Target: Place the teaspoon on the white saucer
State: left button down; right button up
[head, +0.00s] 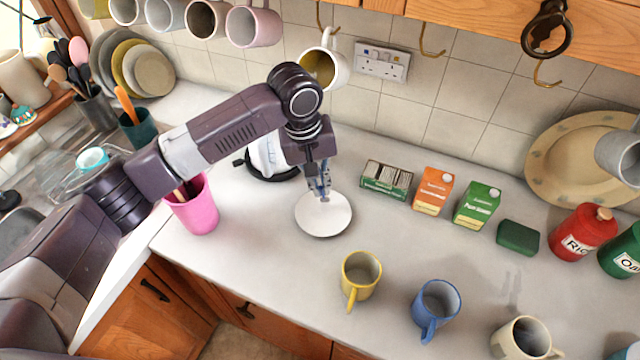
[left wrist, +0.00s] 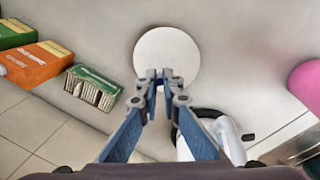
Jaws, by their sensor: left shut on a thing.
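The white saucer (head: 323,222) lies flat on the worktop near the middle of the head view. It also shows in the left wrist view (left wrist: 167,50), just past the fingertips. My left gripper (head: 324,196) points down over the far part of the saucer, its fingers close together. In the left wrist view the fingertips (left wrist: 160,78) are nearly together at the saucer's near edge. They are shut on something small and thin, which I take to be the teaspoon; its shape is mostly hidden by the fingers. I cannot tell whether it touches the saucer. My right gripper is not in view.
A pink cup (head: 196,212) with utensils stands left of the saucer, and a white kettle (head: 264,152) behind it. A green tea box (head: 386,182) and cartons stand to the right. Yellow (head: 360,278) and blue (head: 436,304) mugs stand in front. Worktop around the saucer is clear.

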pick_arm(q)
jog(key=shift+f, duration=0.65)
jog(key=c, duration=2.1)
grip_release()
jog(key=shift+f, duration=0.15)
jog(key=shift+a+r, duration=0.1)
jog(key=shift+r, duration=0.5)
jog(key=r+b, duration=0.1)
jog(key=r, duration=0.2)
jog(key=a+r+b, duration=0.1)
jog(key=r, duration=0.3)
jog(key=s+r, duration=0.1)
jog(key=r, duration=0.3)
jog(key=shift+a+b, duration=0.35)
jog(key=shift+b, duration=0.05)
